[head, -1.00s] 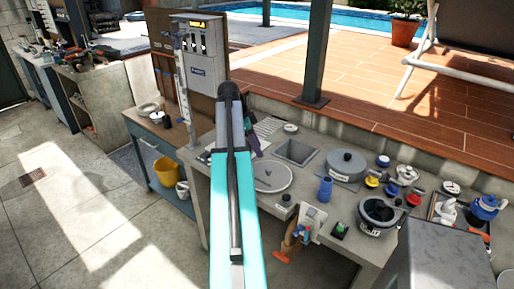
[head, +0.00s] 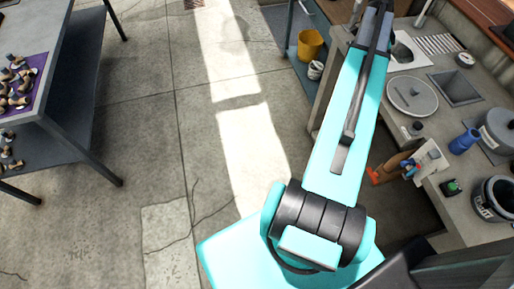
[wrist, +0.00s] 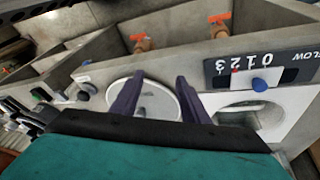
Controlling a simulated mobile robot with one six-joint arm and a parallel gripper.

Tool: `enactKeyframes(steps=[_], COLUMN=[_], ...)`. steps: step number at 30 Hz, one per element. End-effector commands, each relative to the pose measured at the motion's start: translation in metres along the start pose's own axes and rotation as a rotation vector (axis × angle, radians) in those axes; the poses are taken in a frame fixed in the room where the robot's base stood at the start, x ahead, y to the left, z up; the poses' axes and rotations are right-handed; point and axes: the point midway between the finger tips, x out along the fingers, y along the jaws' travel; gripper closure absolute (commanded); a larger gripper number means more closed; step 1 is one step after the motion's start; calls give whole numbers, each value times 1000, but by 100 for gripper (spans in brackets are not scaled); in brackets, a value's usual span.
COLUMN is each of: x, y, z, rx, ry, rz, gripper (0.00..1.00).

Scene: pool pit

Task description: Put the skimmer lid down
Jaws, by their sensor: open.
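The skimmer lid, a round pale grey disc with a small knob (head: 412,97), lies flat on the grey counter. It also shows in the wrist view (wrist: 168,97), partly hidden behind my fingers. My gripper (wrist: 160,88) has its two dark purple fingers spread apart in front of the lid, with nothing held between them. I cannot tell how far above the lid they are. In the head view my gripper is not seen; the arm runs out at the top edge. An opening with a pale rim (wrist: 235,108) lies to the right of the lid in the wrist view.
A square recess (head: 456,88), a lidded grey pot (head: 497,130) and a blue bottle (head: 464,141) are near the lid. A flow panel (wrist: 290,72) with a blue knob is close by. A yellow bucket (head: 310,44) stands left of the counter; the floor is mostly clear.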

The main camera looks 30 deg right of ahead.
Motion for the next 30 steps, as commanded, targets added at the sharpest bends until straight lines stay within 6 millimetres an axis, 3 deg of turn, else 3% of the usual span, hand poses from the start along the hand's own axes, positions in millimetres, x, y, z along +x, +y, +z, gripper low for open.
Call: enactKeyframes(steps=[1, 3, 8, 14, 21, 30], x=[12, 25, 55, 92, 135, 188], y=[0, -2, 2, 21, 62, 135], z=[29, 62, 137, 225, 320, 416], rx=[-74, -172, -391, -660, -977, -1360], ry=[-9, -20, -44, -73, -108, -151], rz=[3, 2, 2, 4, 10, 24], gripper=[59, 59, 59, 59, 59, 59])
